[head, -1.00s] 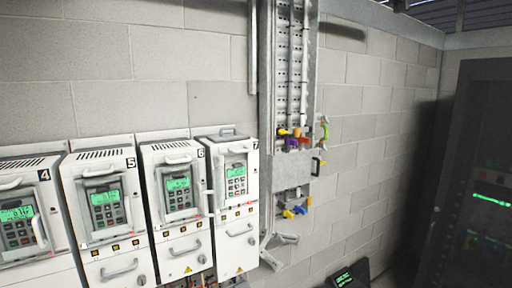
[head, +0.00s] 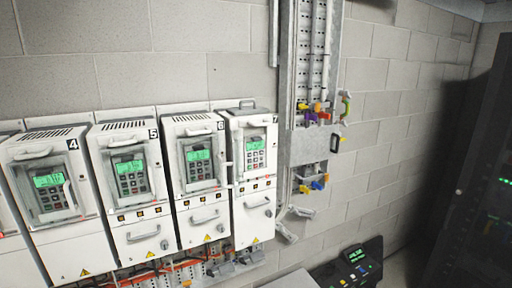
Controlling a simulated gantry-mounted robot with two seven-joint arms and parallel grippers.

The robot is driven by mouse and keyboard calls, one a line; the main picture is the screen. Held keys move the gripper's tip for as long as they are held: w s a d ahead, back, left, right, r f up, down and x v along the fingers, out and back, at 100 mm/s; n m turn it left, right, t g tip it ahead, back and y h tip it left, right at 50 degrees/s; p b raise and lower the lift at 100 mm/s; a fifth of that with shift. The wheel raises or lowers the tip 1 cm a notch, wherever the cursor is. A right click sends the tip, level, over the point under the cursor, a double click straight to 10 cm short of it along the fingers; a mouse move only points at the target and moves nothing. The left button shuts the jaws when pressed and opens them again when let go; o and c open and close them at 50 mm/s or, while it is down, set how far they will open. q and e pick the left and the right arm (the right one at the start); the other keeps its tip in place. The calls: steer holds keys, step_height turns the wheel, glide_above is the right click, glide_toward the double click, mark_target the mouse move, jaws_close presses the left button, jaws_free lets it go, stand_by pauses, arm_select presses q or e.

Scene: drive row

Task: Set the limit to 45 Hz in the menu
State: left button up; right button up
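A row of white drive units hangs on the block wall, numbered on their upper right corners. Drive 4 (head: 80,262), drive 5 (head: 148,245), drive 6 (head: 207,228) and drive 7 (head: 254,213) show most fully. Each has a keypad panel with a lit green display: drive 4's display (head: 47,180), drive 5's display (head: 129,167), drive 6's display (head: 198,155) and drive 7's display (head: 255,145). The display text is too small to read, so I cannot tell which menu or limit shows. Neither of my grippers is in view.
A grey metal cable channel (head: 284,110) stands right of drive 7, with colourful tags or locks (head: 315,110) on it. Red-orange wiring runs below the drives. A dark console (head: 355,265) sits low at right. A dark cabinet (head: 470,190) stands at far right.

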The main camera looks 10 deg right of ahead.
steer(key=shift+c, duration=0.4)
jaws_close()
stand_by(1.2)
